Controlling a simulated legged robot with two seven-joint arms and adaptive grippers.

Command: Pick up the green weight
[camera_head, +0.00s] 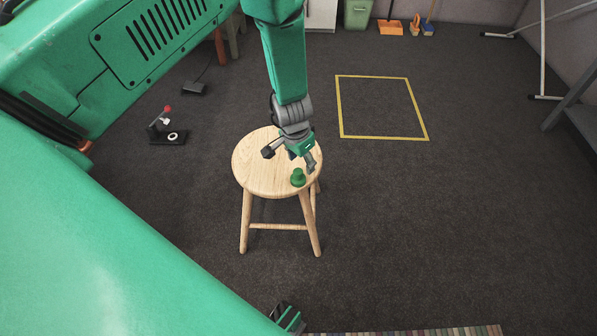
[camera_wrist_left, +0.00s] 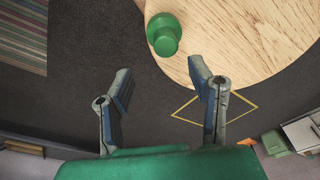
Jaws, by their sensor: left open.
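The green weight (camera_head: 298,178) is a small knobbed piece standing on the round wooden stool (camera_head: 252,165), near the front right edge of the seat. In the left wrist view the weight (camera_wrist_left: 164,35) sits at the edge of the stool top (camera_wrist_left: 250,40), beyond the fingertips. My left gripper (camera_head: 290,160) is over the stool, close to the weight and just behind it. In the wrist view its two fingers (camera_wrist_left: 160,80) are spread apart with nothing between them. The weight is apart from both fingers in that view.
A yellow square outline (camera_head: 382,137) marks the floor right of the stool. A small dark device with a red part (camera_head: 165,122) is on the floor at the left. A green bin (camera_head: 357,14) and an orange dustpan (camera_head: 390,27) are at the back. The floor around the stool is clear.

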